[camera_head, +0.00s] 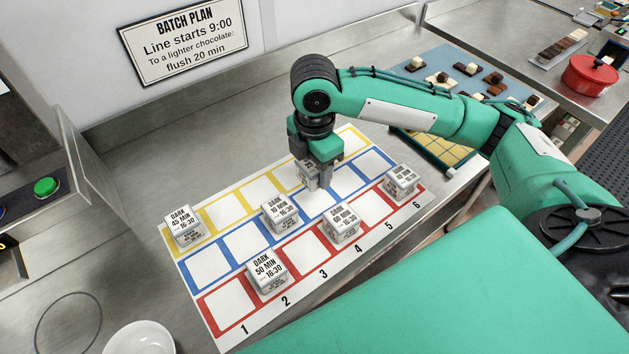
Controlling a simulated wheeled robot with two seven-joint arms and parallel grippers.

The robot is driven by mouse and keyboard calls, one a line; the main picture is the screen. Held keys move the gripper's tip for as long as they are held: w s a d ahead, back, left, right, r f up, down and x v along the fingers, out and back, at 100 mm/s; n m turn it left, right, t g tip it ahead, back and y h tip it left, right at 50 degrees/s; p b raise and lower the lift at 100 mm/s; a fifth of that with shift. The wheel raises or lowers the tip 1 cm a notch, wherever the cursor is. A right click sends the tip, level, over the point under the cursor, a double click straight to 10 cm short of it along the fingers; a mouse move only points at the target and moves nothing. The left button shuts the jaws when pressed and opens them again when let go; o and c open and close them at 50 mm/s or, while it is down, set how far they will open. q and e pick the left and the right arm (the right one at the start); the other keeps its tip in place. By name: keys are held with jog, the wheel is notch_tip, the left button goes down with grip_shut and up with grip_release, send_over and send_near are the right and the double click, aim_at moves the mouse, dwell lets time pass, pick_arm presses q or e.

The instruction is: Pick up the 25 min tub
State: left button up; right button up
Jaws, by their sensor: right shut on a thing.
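My right gripper (318,157) points down over the batch mat and is shut on a small grey tub (312,177). The fingers cover the tub's upper part and its label is too small to read, so I cannot tell from it whether this is the 25 min tub. The tub is at the fourth column, near the line between the blue and yellow rows. Whether it touches the mat is unclear. No other tub shows a readable 25 min label. My left gripper is not in view.
On the mat (208,262) stand the 45 min tub (184,228), 10 min tub (280,215), 60 min tub (341,224), 50 min tub (267,274) and a tub with an unclear label (401,182). A white bowl (140,340) is at front left. Chocolates lie on a blue mat (440,62) behind my arm.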

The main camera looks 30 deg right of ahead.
notch_tip(320, 180, up, 19)
jog(key=p, duration=0.9)
jog(key=shift+r+p, duration=0.2)
jog(key=shift+p, duration=0.2)
jog(key=shift+d+f, duration=0.1)
jog(key=shift+f, duration=0.05)
